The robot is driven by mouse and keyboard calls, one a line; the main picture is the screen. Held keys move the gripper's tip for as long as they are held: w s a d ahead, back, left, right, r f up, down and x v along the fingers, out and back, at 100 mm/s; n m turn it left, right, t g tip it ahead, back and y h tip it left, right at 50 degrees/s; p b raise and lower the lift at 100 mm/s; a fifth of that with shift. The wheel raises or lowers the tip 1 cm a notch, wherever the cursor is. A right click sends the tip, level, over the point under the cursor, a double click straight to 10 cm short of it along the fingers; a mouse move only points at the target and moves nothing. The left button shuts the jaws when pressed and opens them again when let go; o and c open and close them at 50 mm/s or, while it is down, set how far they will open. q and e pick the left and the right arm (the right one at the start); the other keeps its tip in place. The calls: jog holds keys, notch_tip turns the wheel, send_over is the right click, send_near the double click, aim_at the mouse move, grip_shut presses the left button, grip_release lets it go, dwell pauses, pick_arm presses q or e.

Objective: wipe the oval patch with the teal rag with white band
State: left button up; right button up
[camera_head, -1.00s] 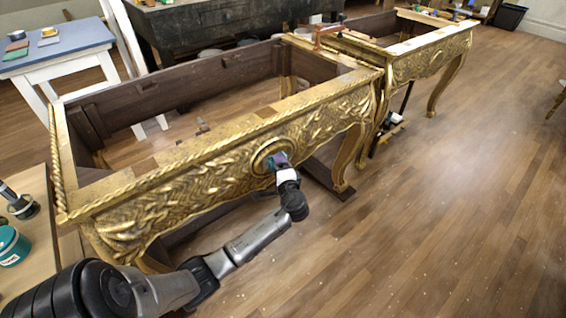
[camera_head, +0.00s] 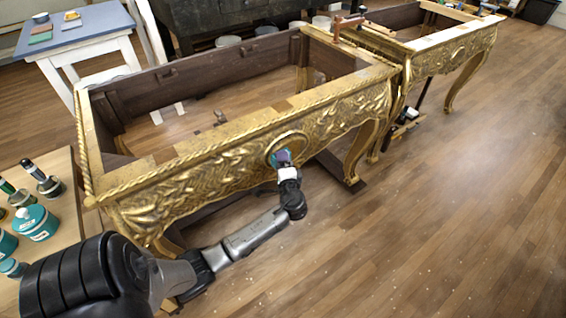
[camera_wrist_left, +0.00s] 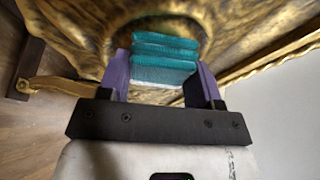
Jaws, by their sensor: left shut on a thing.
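The gilt console (camera_head: 215,165) carries a raised oval patch (camera_head: 272,146) on its front apron. My left gripper (camera_head: 284,160) is at that oval, with its arm reaching in from the lower left. In the left wrist view the gripper (camera_wrist_left: 165,85) has its purple fingers shut on the folded teal rag with white band (camera_wrist_left: 164,52). The rag's far end is against or very close to the gilt surface, and contact cannot be told for sure. The rag and gripper cover part of the oval. My right gripper is not in view.
A blue-topped table (camera_head: 75,37) stands at the back left. A second gilt table (camera_head: 450,55) adjoins at the right. The floor (camera_head: 430,220) at the right is open.

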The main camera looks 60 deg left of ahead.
aim_at(300, 145)
pick_arm(q)
jog(key=w, duration=0.1)
jog(key=w+b, duration=0.1)
jog(key=w, duration=0.1)
jog(key=w+b, duration=0.1)
jog(key=w, duration=0.1)
jog(key=shift+w+a, duration=0.2)
jog(key=shift+a, duration=0.1)
jog(key=shift+w+a+r+b, duration=0.1)
jog(key=shift+w+a+b, duration=0.1)
jog(key=shift+w+b, duration=1.05)
jog(key=shift+w+p, duration=0.4)
jog(key=shift+p, duration=0.1)
